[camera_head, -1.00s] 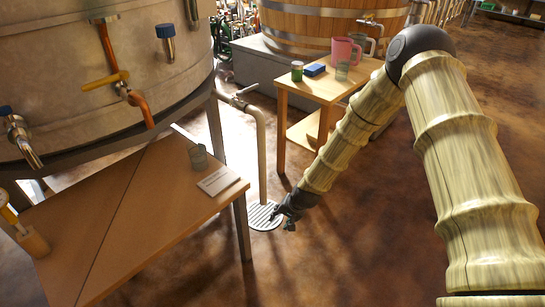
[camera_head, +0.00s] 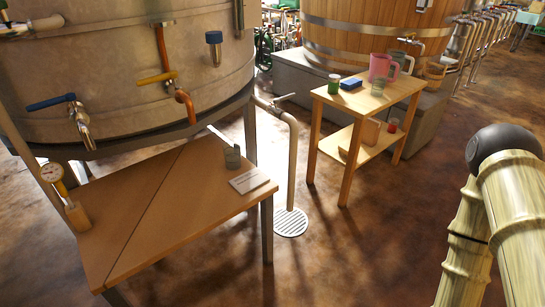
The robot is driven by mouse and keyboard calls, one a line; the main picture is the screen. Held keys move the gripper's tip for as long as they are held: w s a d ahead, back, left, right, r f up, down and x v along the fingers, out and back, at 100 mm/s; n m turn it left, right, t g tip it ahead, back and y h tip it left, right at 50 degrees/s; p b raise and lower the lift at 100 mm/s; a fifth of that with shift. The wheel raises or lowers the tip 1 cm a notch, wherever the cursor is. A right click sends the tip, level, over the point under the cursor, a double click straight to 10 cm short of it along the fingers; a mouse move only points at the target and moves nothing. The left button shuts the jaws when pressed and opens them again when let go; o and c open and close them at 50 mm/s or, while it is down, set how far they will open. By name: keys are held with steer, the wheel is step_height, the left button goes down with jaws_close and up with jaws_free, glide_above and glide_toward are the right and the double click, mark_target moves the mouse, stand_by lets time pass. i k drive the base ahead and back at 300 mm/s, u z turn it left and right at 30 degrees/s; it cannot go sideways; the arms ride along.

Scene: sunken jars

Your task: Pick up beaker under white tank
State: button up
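A large pale grey-white tank (camera_head: 130,75) stands on legs at the upper left, with taps and pipes on its front. A wooden table (camera_head: 165,215) stands under and in front of it. A small grey-green glass beaker (camera_head: 232,157) stands upright on the right part of this table, beside a flat white card (camera_head: 249,181). Another clear beaker (camera_head: 378,87) stands on the small side table to the right. My arm shows at the right edge. My gripper is outside the view.
The small wooden side table (camera_head: 345,150) holds a pink jug (camera_head: 383,69), a blue block (camera_head: 351,83) and a green jar (camera_head: 334,83). A gauge (camera_head: 52,173) stands at the left table's edge. A pipe (camera_head: 292,160) runs down to a round floor drain (camera_head: 290,222). Open floor lies between the tables and my arm.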

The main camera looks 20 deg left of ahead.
mark_target(232, 149)
steer(key=z, duration=0.15)
steer(key=k, duration=0.6)
steer(key=u, duration=0.8)
steer(key=i, duration=0.25)
steer(key=u, duration=0.1)
